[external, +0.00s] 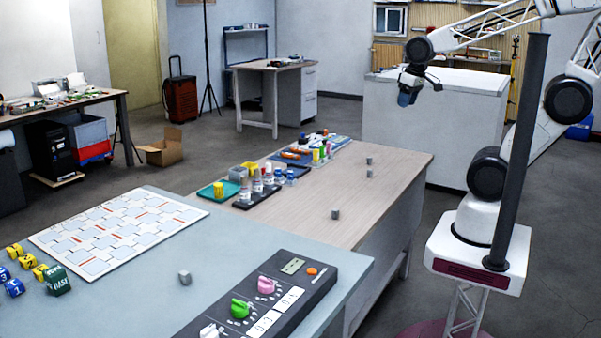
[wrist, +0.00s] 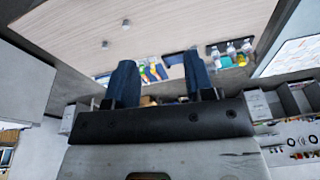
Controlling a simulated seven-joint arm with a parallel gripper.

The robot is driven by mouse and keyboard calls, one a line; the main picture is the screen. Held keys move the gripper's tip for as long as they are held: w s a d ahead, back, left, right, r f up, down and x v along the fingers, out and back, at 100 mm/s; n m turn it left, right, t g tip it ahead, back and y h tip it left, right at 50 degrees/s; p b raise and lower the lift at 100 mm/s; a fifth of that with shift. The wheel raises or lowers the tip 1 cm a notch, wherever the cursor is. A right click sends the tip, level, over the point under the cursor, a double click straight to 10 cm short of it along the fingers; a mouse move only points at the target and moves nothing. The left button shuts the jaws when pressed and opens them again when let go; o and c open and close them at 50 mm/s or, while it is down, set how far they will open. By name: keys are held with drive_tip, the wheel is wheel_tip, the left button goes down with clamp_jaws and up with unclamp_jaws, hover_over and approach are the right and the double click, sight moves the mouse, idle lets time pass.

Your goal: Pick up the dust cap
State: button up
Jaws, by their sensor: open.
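I cannot tell for certain which item is the dust cap. Small coloured cylinders (external: 320,155) stand towards the far end of the wooden table. My gripper (external: 405,97) is high above and beyond the table, well apart from these items. In the wrist view its two blue fingers (wrist: 160,65) are spread apart with nothing between them. Bottles (wrist: 230,50) and coloured items (wrist: 150,72) show past the fingers, small and partly hidden.
Several small grey cubes (external: 335,214) lie on the wooden table (external: 385,165), whose right side is otherwise clear. A control panel with knobs (external: 265,300), a patterned board (external: 120,228) and numbered cubes (external: 38,272) are on the nearer grey table. A white cabinet (external: 430,125) stands behind.

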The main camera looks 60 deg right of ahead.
drive_tip(key=w+a+f+m, duration=0.5)
drive_tip(key=w+a+f, duration=0.1)
drive_tip(key=w, duration=0.1)
drive_tip(key=m+g, duration=0.2)
drive_tip(key=m, duration=1)
hover_over(335, 210)
drive_tip(key=f, duration=2.1)
drive_tip(key=shift+d+f, duration=0.1)
drive_tip(key=shift+d, duration=0.15)
drive_tip(key=shift+a+f, duration=0.15)
drive_tip(key=shift+f, duration=0.05)
drive_tip(key=shift+f, duration=1.25)
drive_tip(key=shift+f, duration=2.6)
